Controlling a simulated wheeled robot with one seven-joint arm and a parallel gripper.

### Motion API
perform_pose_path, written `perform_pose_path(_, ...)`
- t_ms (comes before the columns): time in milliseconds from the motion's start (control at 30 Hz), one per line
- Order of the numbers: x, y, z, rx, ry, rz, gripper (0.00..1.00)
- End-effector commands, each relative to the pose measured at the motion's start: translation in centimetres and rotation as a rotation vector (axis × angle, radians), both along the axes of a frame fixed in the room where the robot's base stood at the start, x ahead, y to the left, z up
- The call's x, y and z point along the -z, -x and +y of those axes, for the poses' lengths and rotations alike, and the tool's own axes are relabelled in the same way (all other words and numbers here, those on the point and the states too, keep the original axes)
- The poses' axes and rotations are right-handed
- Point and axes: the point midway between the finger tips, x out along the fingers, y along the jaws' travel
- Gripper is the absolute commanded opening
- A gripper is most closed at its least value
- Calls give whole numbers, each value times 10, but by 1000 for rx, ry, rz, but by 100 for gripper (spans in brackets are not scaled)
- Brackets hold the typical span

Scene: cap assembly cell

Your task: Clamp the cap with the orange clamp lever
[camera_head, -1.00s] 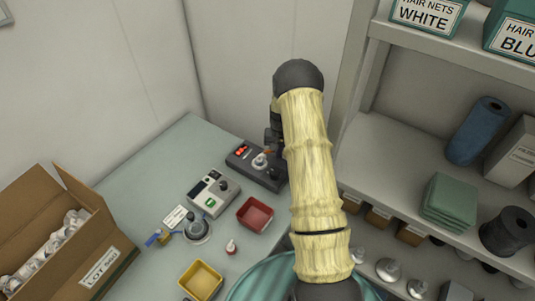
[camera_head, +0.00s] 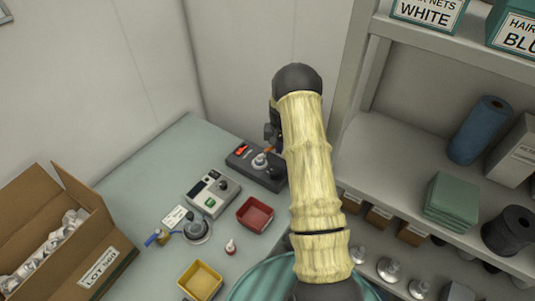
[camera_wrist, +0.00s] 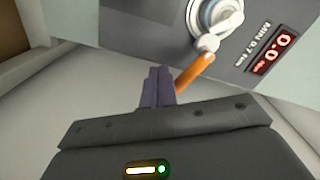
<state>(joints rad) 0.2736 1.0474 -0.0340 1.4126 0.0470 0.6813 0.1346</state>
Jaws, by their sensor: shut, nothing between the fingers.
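The dark clamp station (camera_head: 240,164) stands at the back right of the table, partly hidden behind my arm. A pale cap-like part (camera_head: 260,161) sits on it; in the wrist view its round whitish and blue-grey form (camera_wrist: 222,14) is cut off by the top edge. The orange clamp lever (camera_wrist: 194,74) slopes down-left from a pale pivot beside this part. My gripper (camera_wrist: 158,80) is shut and empty, with its dark fingers close to the lever's free end. I cannot tell whether they touch it. In the head view my gripper is small and mostly hidden by the arm.
The station's red display (camera_wrist: 283,45) reads 0.0. A grey device (camera_head: 205,199), a red bin (camera_head: 255,216), a yellow bin (camera_head: 201,281) and a fixture with a blue handle (camera_head: 154,238) stand nearer. Shelving (camera_head: 385,150) rises on the right; a carton (camera_head: 108,275) is at left.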

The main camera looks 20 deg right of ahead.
Motion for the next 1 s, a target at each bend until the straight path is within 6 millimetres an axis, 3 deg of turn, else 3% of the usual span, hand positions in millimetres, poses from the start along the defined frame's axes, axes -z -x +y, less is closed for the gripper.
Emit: perform_pose_path(1000,1,-11,-1,0,0,2,0)
